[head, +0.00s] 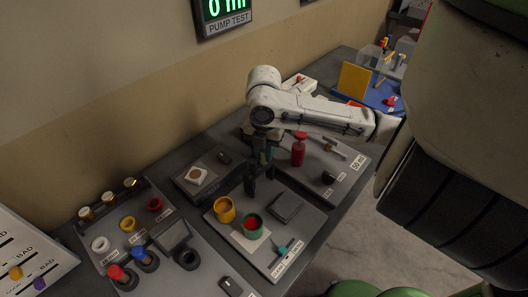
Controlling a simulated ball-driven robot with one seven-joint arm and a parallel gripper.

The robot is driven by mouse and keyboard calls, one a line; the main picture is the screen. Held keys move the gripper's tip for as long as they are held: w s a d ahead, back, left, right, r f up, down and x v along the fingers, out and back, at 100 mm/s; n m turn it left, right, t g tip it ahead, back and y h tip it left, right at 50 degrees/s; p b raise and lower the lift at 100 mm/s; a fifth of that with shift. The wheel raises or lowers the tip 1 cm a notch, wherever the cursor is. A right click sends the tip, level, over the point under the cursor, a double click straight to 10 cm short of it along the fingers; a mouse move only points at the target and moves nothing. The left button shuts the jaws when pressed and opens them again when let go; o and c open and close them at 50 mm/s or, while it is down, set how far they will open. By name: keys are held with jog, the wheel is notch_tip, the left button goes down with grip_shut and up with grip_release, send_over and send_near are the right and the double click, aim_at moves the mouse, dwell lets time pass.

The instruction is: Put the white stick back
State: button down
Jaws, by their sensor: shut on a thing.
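My arm reaches in from the right, and my gripper (254,178) points down over the bench, just behind a yellow cup (224,209) and a green cup with red contents (252,226). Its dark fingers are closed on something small. What they hold is too small and dark to make out, and I cannot pick out a white stick there or elsewhere. A teal part shows at the gripper's wrist. The two cups stand on a grey board (292,212); the green one is on a pale sheet.
A dark square block (286,206) and a teal-handled tool (283,249) lie right of the cups. A red bottle (298,150) stands close behind the gripper. Left are coloured rings (128,224) and red and blue knobs (116,272). A wall display (222,14) hangs above.

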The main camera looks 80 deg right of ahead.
jog(key=shift+f, duration=0.25)
jog(key=shift+f, duration=0.15)
jog(key=c, duration=1)
grip_release()
notch_tip(320, 180, up, 12)
jog(key=shift+r+b, duration=0.2)
jog(key=shift+b, duration=0.3)
